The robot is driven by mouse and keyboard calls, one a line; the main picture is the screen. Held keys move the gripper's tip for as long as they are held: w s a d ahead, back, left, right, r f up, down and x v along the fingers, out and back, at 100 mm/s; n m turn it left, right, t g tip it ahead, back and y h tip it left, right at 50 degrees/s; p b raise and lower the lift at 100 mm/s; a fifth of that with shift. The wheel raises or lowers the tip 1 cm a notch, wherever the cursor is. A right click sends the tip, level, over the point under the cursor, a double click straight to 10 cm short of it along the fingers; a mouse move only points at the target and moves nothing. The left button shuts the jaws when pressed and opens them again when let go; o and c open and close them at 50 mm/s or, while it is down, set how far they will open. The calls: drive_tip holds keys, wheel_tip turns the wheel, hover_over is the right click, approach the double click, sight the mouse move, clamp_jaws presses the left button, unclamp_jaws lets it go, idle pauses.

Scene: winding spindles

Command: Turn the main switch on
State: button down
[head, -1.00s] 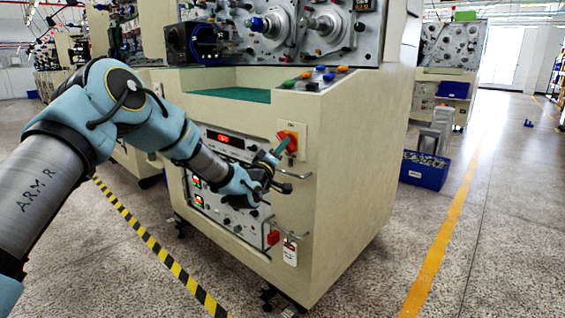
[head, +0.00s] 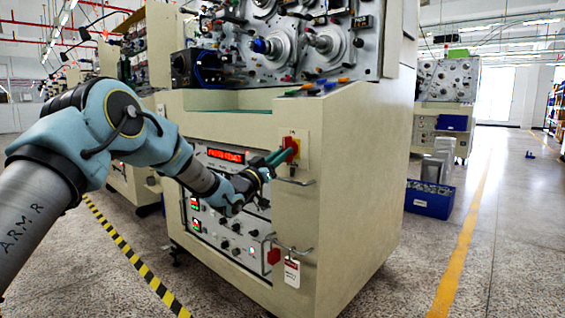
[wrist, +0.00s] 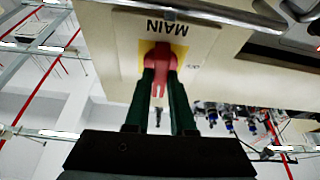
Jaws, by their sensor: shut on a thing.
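The main switch is a red handle (head: 291,149) on a yellow plate, mounted on a white panel at the upper right of the cream cabinet's front. My gripper (head: 279,157) reaches it from the left with two green fingers. In the wrist view, the fingers (wrist: 161,80) are closed on either side of the red handle (wrist: 161,58), which stands in line with them. The "MAIN" label (wrist: 167,22) appears upside down there. A smaller mark beside the plate is too blurred to read. The fingers hide part of the handle.
A metal bar handle (head: 295,182) sticks out just below the switch. A red lock with a white tag (head: 292,272) hangs lower down. The cabinet's display (head: 225,155) shows lit red characters. A blue bin (head: 428,200) stands on the floor at right.

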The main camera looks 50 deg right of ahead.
drive_tip(key=shift+f+m+g, duration=0.1)
drive_tip(key=shift+m+g, duration=0.3)
drive_tip(key=shift+m, duration=0.3)
drive_tip(key=c, duration=0.8)
unclamp_jaws()
drive_tip(key=shift+o, duration=0.2)
drive_tip(key=v, duration=1)
drive_tip(key=shift+a, duration=0.4)
drive_tip(key=shift+w, duration=0.1)
